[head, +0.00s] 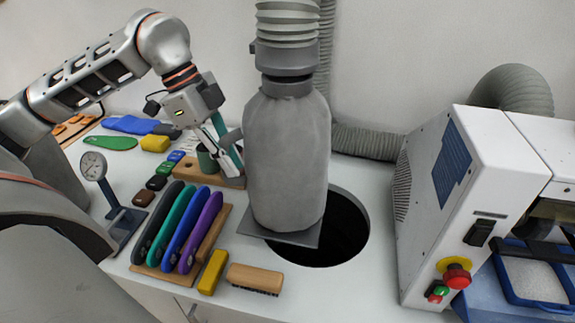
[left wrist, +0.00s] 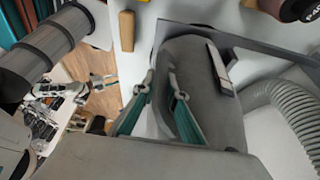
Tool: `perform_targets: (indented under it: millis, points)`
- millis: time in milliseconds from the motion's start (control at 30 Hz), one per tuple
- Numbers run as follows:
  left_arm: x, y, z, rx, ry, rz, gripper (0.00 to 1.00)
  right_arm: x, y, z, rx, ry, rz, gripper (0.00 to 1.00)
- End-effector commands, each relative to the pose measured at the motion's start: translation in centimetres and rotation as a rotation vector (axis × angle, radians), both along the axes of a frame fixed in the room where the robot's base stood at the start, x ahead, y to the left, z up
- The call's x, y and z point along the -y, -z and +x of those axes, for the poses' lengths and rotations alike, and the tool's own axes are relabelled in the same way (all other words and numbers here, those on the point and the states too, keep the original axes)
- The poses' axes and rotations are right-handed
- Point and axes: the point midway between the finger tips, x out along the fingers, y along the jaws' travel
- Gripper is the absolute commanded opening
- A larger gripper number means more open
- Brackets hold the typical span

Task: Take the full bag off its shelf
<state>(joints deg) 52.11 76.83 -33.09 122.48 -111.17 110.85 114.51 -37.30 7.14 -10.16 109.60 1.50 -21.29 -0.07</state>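The full bag (head: 287,160) is a bulging grey cylinder. It stands upright on a flat grey shelf (head: 280,239), its neck under a ribbed grey spout (head: 288,55). My left gripper (head: 230,160) is at the bag's left side, about mid-height. In the left wrist view the bag (left wrist: 212,100) lies behind one teal finger, and a gap shows between the two fingers of the left gripper (left wrist: 160,78). It is open, with nothing between the fingers; touching cannot be told. A small distant gripper (left wrist: 104,82), apparently my right one, shows there, too small to read.
A dark round hole (head: 345,235) opens in the table beside the shelf. A rack of coloured insoles (head: 190,225), a yellow block (head: 213,272) and a brush (head: 255,280) lie in front left. A wooden holder (head: 225,180) stands behind the gripper. A white machine (head: 460,200) fills the right.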

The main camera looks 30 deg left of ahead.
Motion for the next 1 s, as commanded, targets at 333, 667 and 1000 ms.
perform_targets:
  millis: [333, 667, 1000]
  points:
    - [0.7, 2.7, 0.2, -0.003, -0.002, 0.001, 0.12, 0.4, 0.3, -0.1, -0.007, 0.014, 0.0, 0.4]
    - [0.7, 2.5, 0.3, 0.0, -0.002, 0.001, 0.0, 0.0, 0.1, -0.1, -0.005, 0.012, 0.005, 0.4]
    - [0.5, 2.4, 0.2, -0.002, -0.003, 0.002, 0.0, 0.1, 0.2, -0.3, -0.006, 0.004, 0.001, 0.4]
